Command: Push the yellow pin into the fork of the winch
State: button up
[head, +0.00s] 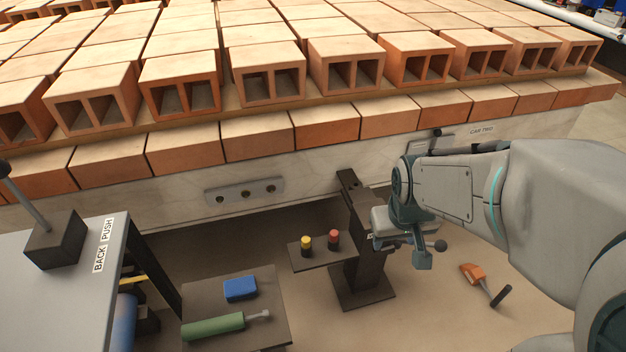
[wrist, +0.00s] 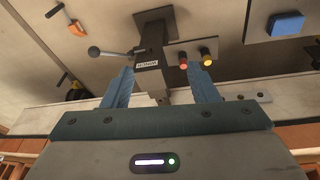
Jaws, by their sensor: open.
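A dark post, which I take to be the winch (head: 365,245), stands on a floor plate. It has a small label and a ball-ended lever (wrist: 110,52) in the wrist view. A side plate on it carries a yellow-topped piece (head: 306,243), perhaps the yellow pin, beside a red-topped one (head: 333,240). The yellow piece also shows in the wrist view (wrist: 207,61). I cannot clearly make out the fork. My gripper (wrist: 161,78) is open, with the post between its fingers in that view; contact cannot be told. The head view partly hides my gripper (head: 404,250).
Rows of hollow bricks (head: 270,75) lie on a long pale-sided bed (head: 150,200) behind the post. A low dark board (head: 265,310) holds a blue block and a green cylinder. A grey cabinet (head: 60,290) stands left. An orange tool (head: 475,274) lies on the floor right.

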jog(key=w+f+n+t+b, duration=0.2)
jog(key=w+f, duration=0.6)
jog(key=f, duration=0.2)
jog(key=n+t+y+b, duration=0.3)
jog(key=t+y+b, duration=0.4)
send_near(308, 245)
jog(key=b+x, duration=0.2)
jog(key=x, duration=0.6)
jog(key=shift+w+a+r, duration=0.1)
jog(key=shift+a, duration=0.2)
jog(key=x, duration=0.1)
jog(key=b+x, duration=0.2)
jog(key=x, duration=0.1)
jog(key=shift+w+d+f, duration=0.15)
jog(key=shift+d+f, duration=0.05)
jog(key=shift+f, duration=0.05)
jog(key=shift+w+a+b, duration=0.25)
jog(key=shift+w+b, duration=0.1)
jog(key=shift+w, duration=0.05)
jog(key=c, duration=1.1)
